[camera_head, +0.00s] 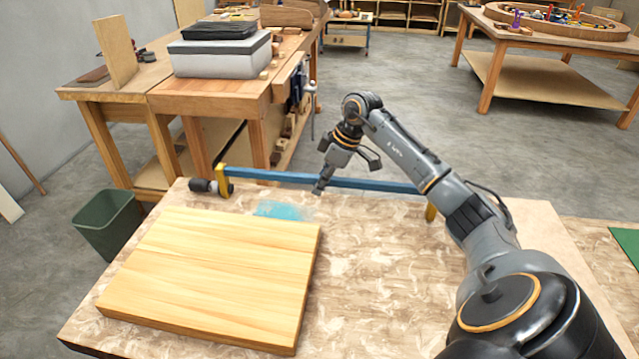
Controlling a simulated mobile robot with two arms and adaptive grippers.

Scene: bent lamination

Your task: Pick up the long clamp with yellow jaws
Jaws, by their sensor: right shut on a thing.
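The long clamp (272,176) lies along the far edge of the worktable, running left to right. It has a blue bar, a yellow jaw (222,181) at the left end and another yellow jaw (430,211) at the right end. A dark handle sits beside the left jaw. My right gripper (324,182) is shut on the blue bar near its middle, pointing down from above. My arm hides part of the clamp's right end. I cannot tell whether the clamp is lifted off the table. My left gripper is out of view.
A thick wooden board (215,270) lies on the worktable (375,300) at the front left. A blue stain marks the tabletop behind it. A green bin (107,225) stands on the floor at left. A workbench (210,95) with a grey case (220,55) stands beyond.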

